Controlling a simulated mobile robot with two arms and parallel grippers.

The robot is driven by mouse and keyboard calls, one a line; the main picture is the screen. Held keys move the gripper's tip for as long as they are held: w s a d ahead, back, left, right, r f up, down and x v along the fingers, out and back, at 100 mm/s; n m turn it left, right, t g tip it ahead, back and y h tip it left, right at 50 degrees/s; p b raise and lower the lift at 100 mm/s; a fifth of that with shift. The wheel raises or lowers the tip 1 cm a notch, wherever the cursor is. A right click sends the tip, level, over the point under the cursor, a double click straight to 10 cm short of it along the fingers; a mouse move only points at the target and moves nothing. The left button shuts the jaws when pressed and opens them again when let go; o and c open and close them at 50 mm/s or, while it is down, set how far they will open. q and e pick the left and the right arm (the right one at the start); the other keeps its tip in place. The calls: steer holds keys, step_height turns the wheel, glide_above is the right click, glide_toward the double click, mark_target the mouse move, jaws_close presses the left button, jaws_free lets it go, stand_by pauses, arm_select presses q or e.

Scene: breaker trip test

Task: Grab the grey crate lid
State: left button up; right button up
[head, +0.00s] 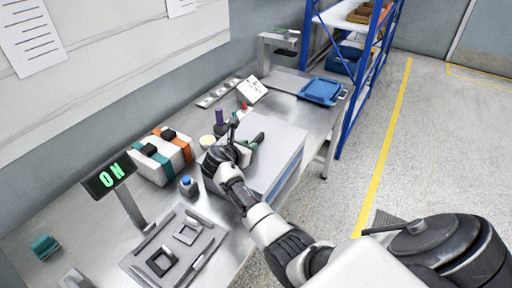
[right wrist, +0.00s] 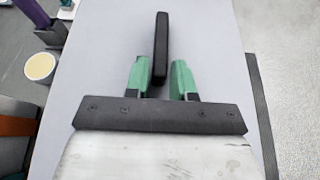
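The grey crate lid (head: 283,143) is a flat light-grey panel on top of a crate on the bench. It fills much of the right wrist view (right wrist: 215,50), where a black bar handle (right wrist: 161,45) stands on it. My right gripper (head: 246,143) is over the lid's left part. In the right wrist view its two green fingers (right wrist: 160,82) are apart, one on each side of the handle's near end. A gap shows beside the handle, so the fingers do not look closed on it. The head view hides most of the handle. My left gripper is not in view.
A white case with orange and teal straps (head: 163,158) and a blue-capped jar (head: 189,186) stand left of the crate. A sign reading "ON" (head: 108,176) and a grey tray (head: 148,249) are nearer. A blue tray (head: 321,91) lies beyond, near the blue shelf (head: 357,85).

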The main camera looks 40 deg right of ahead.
jaws_close()
steer(key=shift+r, duration=0.1)
